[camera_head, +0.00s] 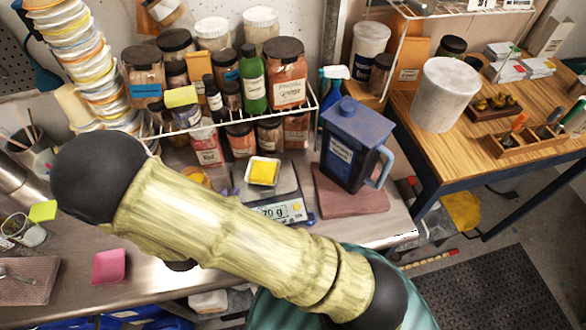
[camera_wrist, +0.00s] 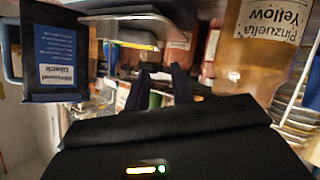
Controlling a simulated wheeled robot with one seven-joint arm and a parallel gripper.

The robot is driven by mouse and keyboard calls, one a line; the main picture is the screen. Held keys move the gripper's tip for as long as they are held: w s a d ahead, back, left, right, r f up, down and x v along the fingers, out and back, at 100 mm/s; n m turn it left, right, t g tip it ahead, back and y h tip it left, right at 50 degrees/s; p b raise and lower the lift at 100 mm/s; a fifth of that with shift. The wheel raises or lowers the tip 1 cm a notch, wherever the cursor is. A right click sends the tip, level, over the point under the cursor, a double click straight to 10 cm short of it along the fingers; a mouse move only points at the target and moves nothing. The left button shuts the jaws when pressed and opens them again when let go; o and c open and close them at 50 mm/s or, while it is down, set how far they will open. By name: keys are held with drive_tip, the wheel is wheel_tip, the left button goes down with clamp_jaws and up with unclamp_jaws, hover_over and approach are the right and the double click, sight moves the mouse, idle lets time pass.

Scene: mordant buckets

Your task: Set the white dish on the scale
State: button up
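In the head view a small square white dish (camera_head: 263,171) with yellow contents sits on the pan of the scale (camera_head: 284,212). The scale's display shows digits ending in "70 g". My arm crosses in front of the scale's lower left and hides my gripper in this view. In the wrist view two dark fingers of my gripper (camera_wrist: 160,85) stand apart, with nothing clearly held between them. A grey flat plate, perhaps the scale's pan, shows upper middle there; I cannot make out the dish in that view.
A blue jug (camera_head: 352,145) stands right of the scale; it also shows in the wrist view (camera_wrist: 55,50). A jar labelled "Pinzuella Yellow" (camera_wrist: 262,45) is close on the wrist view's right. A wire rack of jars (camera_head: 240,118) stands behind. Stacked buckets (camera_head: 75,50) rise at left.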

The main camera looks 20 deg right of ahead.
drive_tip(key=w+d+r+g+y, duration=0.4)
drive_tip(key=w+d+r+y, duration=0.1)
drive_tip(key=w+r+y, duration=0.15)
drive_tip(key=s+d+r+n+g, duration=0.1)
drive_tip(key=s+d+r+g, duration=0.1)
drive_tip(key=s+d, duration=0.4)
drive_tip(key=s+d+r+g, duration=0.2)
drive_tip(key=s+d+r, duration=0.2)
drive_tip(key=s+d, duration=0.2)
drive_tip(key=d, duration=0.2)
drive_tip(key=shift+s+d+n+g, duration=0.15)
drive_tip(key=shift+d+n+g, duration=0.15)
drive_tip(key=shift+d+n, duration=0.1)
drive_tip(key=shift+s+y, duration=0.1)
drive_tip(key=shift+y, duration=0.15)
